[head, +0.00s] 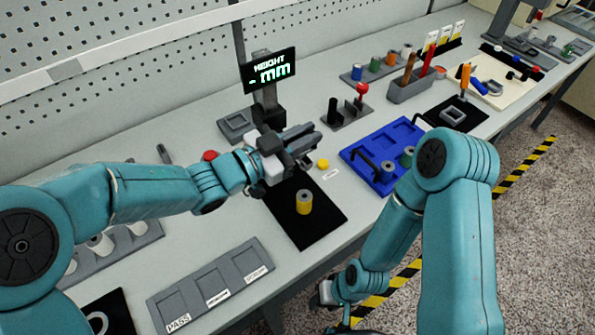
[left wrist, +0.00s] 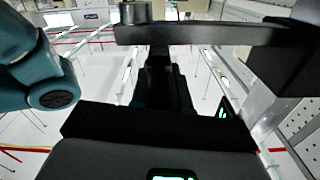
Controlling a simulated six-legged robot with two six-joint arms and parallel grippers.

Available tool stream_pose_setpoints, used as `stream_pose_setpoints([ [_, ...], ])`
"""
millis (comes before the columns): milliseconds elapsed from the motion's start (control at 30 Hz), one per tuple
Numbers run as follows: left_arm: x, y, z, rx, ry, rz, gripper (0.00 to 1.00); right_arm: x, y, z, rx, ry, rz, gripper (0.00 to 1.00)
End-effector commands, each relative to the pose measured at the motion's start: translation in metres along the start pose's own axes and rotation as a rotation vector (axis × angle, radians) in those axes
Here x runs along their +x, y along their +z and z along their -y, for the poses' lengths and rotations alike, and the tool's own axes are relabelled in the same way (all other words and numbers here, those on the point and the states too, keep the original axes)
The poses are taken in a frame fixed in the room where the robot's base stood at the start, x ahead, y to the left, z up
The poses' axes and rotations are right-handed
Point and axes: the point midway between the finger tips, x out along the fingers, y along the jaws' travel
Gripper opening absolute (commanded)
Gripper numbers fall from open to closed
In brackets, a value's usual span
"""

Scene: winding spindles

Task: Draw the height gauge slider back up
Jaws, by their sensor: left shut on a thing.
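The height gauge (head: 265,95) stands at the back of the table, with a dark column and a display (head: 268,70) reading "HEIGHT - mm" in green. My left gripper (head: 300,140) is at the lower part of the gauge, above the black mat (head: 325,220). It is shut on what seems to be the gauge's slider, which it mostly hides. A yellow spindle (head: 304,203) stands upright on the mat, below and apart from the gripper. The left wrist view shows dark parts close up, hard to tell apart. My right gripper (head: 325,293) hangs low beyond the table's front edge.
A yellow button (head: 322,165) is right of the mat. A blue tray (head: 365,152) with spindles lies further right, and a grey PASS tray (head: 208,285) at front left. A red knob (head: 210,156) is near my left forearm.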

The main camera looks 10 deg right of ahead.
Motion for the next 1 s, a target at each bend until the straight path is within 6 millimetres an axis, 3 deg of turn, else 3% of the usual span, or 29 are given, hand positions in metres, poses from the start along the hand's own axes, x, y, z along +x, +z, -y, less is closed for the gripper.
stream_pose_setpoints([
  [500,0.0,-0.038,0.008,0.003,0.0,-0.004,0.0,-0.024,0.001,0.009,0.0,0.0,0.0,0.43],
  [900,0.0,-0.045,0.009,0.005,-0.002,-0.008,0.0,-0.027,0.001,0.01,0.0,0.0,0.0,0.43],
  [933,0.0,-0.045,0.01,0.005,-0.002,-0.009,0.18,-0.027,0.001,0.01,0.0,0.0,0.0,0.43],
  [1000,0.0,-0.045,0.01,0.005,-0.002,-0.009,0.4,-0.027,0.001,0.01,0.0,0.0,0.0,0.43],
])
